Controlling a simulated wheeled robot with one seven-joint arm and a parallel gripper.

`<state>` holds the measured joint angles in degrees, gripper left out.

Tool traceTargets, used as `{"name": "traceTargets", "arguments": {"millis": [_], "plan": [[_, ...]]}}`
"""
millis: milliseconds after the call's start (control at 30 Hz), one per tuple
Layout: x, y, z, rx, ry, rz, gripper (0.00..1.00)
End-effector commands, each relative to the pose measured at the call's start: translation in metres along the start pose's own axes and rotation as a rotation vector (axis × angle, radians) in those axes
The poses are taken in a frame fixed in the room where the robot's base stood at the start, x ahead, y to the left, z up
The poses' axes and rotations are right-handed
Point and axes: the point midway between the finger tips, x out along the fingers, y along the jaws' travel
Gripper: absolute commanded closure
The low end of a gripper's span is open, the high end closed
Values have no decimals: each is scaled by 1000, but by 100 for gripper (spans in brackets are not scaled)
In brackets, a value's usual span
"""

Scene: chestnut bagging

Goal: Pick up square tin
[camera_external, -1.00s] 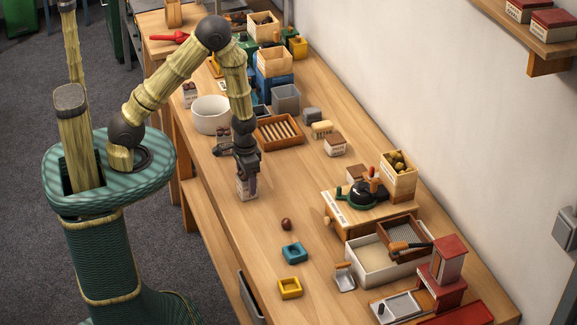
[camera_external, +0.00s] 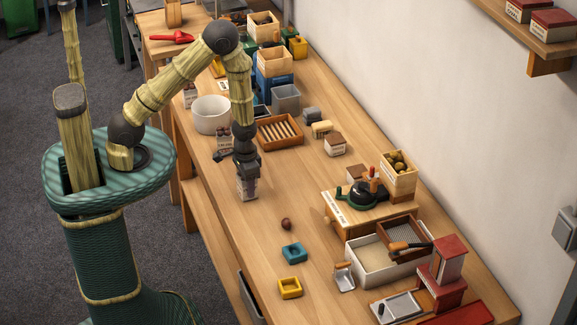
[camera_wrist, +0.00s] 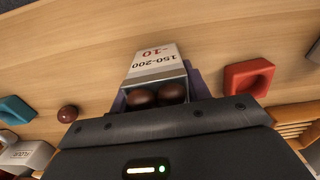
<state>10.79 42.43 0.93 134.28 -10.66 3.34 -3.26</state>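A square, open-topped tin with a white printed label (camera_wrist: 154,62) stands below my gripper, and dark round chestnuts show in its mouth. It also shows in the external view (camera_external: 247,189), upright on the bench with its upper part hidden by the gripper. I take this to be the square tin. My gripper (camera_external: 246,176) points down over it. In the wrist view, purple fingers flank the tin closely on both sides. Whether they press on its walls is not clear.
A chestnut (camera_external: 286,224), a teal square dish (camera_external: 294,253) and a yellow one (camera_external: 290,288) lie nearer the front. A red dish (camera_wrist: 248,77) is close to the tin. A white bowl (camera_external: 211,115) and a slatted tray (camera_external: 279,132) stand behind. Bare bench lies right of the tin.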

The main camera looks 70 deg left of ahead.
Motion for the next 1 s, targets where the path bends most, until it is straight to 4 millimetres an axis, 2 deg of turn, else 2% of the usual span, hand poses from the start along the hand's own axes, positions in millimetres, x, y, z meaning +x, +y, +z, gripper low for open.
{"name": "traceTargets", "arguments": {"millis": [300, 467, 633, 1000], "plan": [[-1, 0, 0, 0, 0, 0, 78], [-9, 0, -1, 0, 2, 0, 78], [-29, 0, -1, 0, 4, 1, 78], [-88, 1, -1, 2, 4, 1, 78]]}}
